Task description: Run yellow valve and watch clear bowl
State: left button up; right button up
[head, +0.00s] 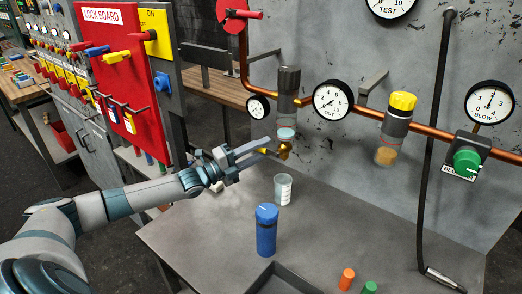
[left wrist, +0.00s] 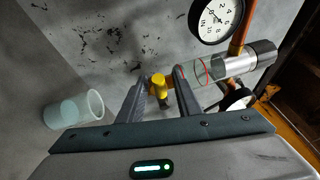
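The clear bowl (head: 287,120) hangs under a grey filter body on the copper pipe, with pale bluish liquid low in it. In the left wrist view the clear bowl (left wrist: 203,72) shows red lines around it. The small yellow valve (head: 285,149) sits below the bowl; its yellow knob also shows in the left wrist view (left wrist: 159,82). My left gripper (head: 268,147) is at the valve. In the left wrist view, its fingers (left wrist: 160,94) are apart, one on each side of the knob, with gaps visible. My right gripper is not in view.
A clear cup (head: 283,190) with liquid stands on the grey table (head: 195,246) below the valve. A blue bottle (head: 266,232), a dark tray (head: 283,280) and orange and green pieces are nearer. Gauges and a yellow-capped unit (head: 398,118) line the pipe.

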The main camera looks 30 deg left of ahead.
pick_arm(q)
grip_shut()
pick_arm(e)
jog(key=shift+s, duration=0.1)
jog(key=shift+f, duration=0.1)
